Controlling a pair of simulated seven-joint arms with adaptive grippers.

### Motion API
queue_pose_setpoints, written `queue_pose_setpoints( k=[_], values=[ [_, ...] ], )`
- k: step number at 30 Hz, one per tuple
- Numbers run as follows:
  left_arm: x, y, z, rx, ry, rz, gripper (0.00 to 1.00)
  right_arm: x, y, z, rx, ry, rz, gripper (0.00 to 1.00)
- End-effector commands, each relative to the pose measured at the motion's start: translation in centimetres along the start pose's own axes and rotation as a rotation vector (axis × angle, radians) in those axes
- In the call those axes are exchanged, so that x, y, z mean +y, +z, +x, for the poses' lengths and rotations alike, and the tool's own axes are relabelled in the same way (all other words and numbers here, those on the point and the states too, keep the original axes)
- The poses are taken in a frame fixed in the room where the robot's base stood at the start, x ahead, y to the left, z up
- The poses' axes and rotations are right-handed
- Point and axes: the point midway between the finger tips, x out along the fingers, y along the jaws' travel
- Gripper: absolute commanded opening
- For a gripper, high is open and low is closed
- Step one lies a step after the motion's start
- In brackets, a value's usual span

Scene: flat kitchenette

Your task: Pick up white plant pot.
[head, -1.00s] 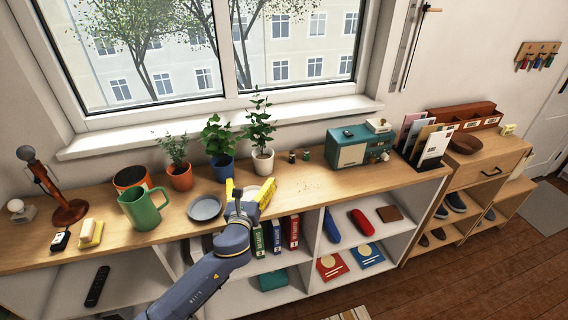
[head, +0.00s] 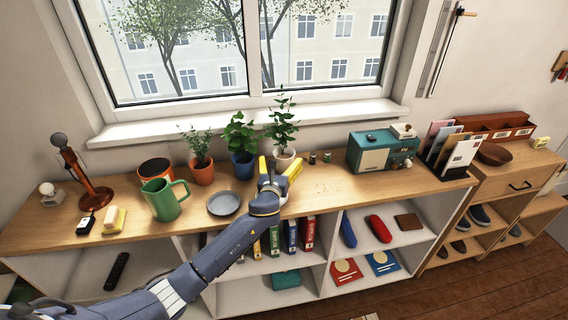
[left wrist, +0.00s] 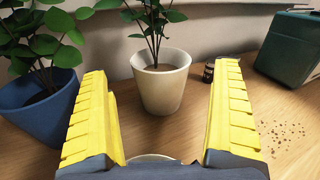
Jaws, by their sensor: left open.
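The white plant pot (head: 284,163) holds a leafy green plant and stands upright on the wooden shelf top below the window. It is the rightmost of three potted plants. My left gripper (head: 280,161) is just in front of it, with its yellow fingers apart. In the left wrist view the white pot (left wrist: 161,88) stands ahead, between the two open fingers (left wrist: 160,72) as seen, with nothing held. I cannot tell whether the fingertips reach the pot's sides. My right gripper is not in view.
A blue pot (left wrist: 42,112) with a plant stands close left of the gripper. A grey plate (head: 223,203) and a green jug (head: 163,200) are left. Crumbs dot the clear wood.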

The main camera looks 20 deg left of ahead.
Motion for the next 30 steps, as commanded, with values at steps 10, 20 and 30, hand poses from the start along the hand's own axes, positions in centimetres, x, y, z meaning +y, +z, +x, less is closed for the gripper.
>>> queue_pose_setpoints(
  k=[10,20,30],
  values=[
    [0.0,0.2,3.0,-0.001,0.001,-0.001,0.97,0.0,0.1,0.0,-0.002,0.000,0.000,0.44],
    [0.0,0.1,5.3,0.000,0.001,0.000,0.97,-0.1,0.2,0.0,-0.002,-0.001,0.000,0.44],
    [0.0,0.1,5.3,0.000,0.000,0.000,0.87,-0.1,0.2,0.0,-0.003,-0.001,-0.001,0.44]
  ],
)
